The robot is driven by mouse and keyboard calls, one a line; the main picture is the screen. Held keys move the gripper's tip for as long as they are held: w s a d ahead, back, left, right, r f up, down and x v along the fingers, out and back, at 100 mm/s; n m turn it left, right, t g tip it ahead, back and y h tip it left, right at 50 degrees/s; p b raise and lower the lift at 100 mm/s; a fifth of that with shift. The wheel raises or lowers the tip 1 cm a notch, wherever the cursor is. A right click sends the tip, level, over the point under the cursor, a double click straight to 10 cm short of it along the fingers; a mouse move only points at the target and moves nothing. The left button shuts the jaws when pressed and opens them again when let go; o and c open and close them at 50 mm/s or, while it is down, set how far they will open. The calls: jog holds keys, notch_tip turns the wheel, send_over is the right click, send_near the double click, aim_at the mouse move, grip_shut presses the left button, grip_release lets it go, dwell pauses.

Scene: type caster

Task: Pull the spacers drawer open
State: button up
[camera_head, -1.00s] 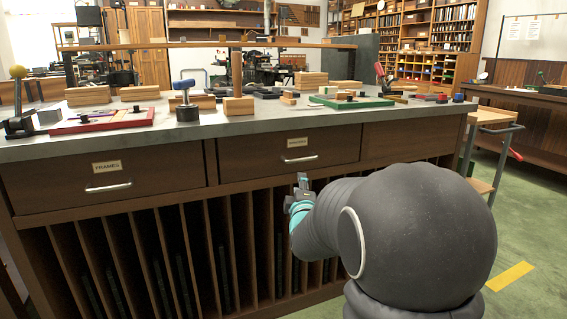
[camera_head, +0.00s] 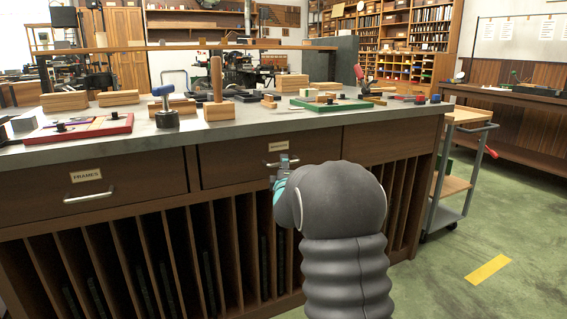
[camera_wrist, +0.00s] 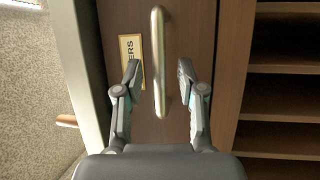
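The spacers drawer (camera_head: 228,166) is shut, its dark wood front flush in the workbench. Its small label (camera_head: 278,146) shows above my gripper, and the end of the label, reading "ERS", shows in the wrist view (camera_wrist: 131,52). The metal bar handle (camera_wrist: 158,50) runs upright in the wrist view; in the head view my gripper mostly hides it. My gripper (camera_wrist: 159,78) is open, with one finger on each side of the handle and a gap on both sides. It also shows in front of the drawer in the head view (camera_head: 283,163).
The frames drawer (camera_head: 130,185) beside it on the left is shut. Open vertical slots (camera_head: 230,245) lie below the drawers. Tools and wood blocks (camera_head: 219,109) stand on the benchtop. A cart (camera_head: 455,180) stands at the right, with green floor in front.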

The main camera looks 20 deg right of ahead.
jog(key=shift+x, duration=0.8)
grip_shut()
